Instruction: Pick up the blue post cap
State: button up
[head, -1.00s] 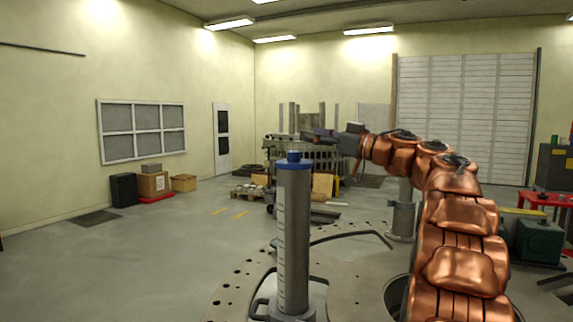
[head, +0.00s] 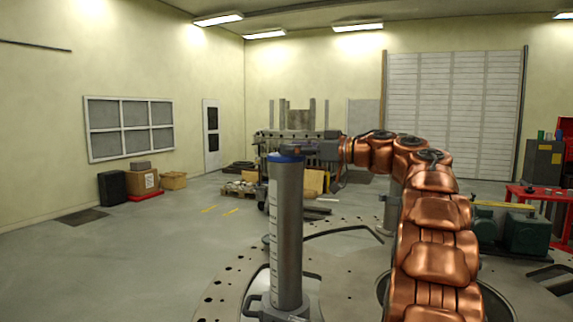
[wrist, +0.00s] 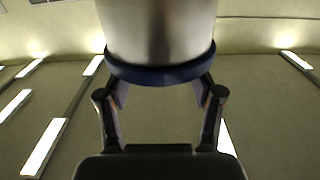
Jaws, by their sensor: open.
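The blue post cap (head: 285,158) sits on top of an upright grey post (head: 287,235) in the head view. In the wrist view the cap shows as a dark blue rim (wrist: 160,74) at the end of the metal post (wrist: 158,28), seen upside down. My gripper (head: 294,150) is at the height of the cap and partly covers its top in the head view. In the wrist view my gripper (wrist: 160,84) is open, with one finger on each side of the cap. Whether the fingers touch the cap cannot be told.
The post stands on a round plate (head: 235,275) with holes and slots. A second, shorter post (head: 391,215) stands behind my arm. A green machine (head: 525,232) and a red table (head: 540,191) are at the right.

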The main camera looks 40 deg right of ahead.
jog(key=shift+x, duration=1.1)
grip_shut()
